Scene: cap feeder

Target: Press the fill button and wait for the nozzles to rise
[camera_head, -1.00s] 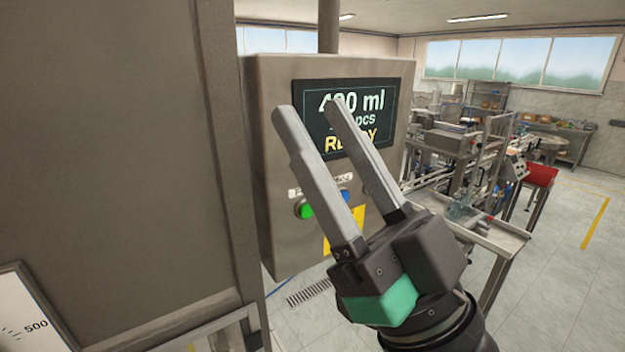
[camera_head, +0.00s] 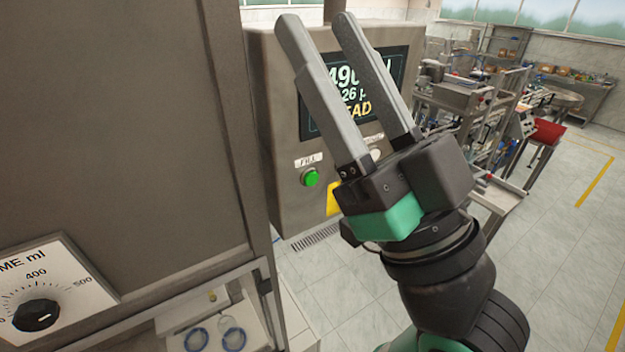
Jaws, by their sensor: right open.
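The green fill button (camera_head: 310,177) sits under a FILL label on the front of a grey control box (camera_head: 285,130). The box's dark display (camera_head: 388,75) is partly hidden by my right gripper, but shows white figures and yellow letters that read as part of READY. My right gripper (camera_head: 318,20) is open and empty, its two fingers pointing up in front of the box and display. Its fingers appear apart from the button, to the right of and above it. My left gripper is not in view. No nozzles show.
A large grey machine panel (camera_head: 120,120) fills the left side. A volume dial (camera_head: 38,314) is at lower left, above an opening with blue rings (camera_head: 233,339). Benches with machinery and a red bin (camera_head: 547,131) stand at right. Tiled floor is open at lower right.

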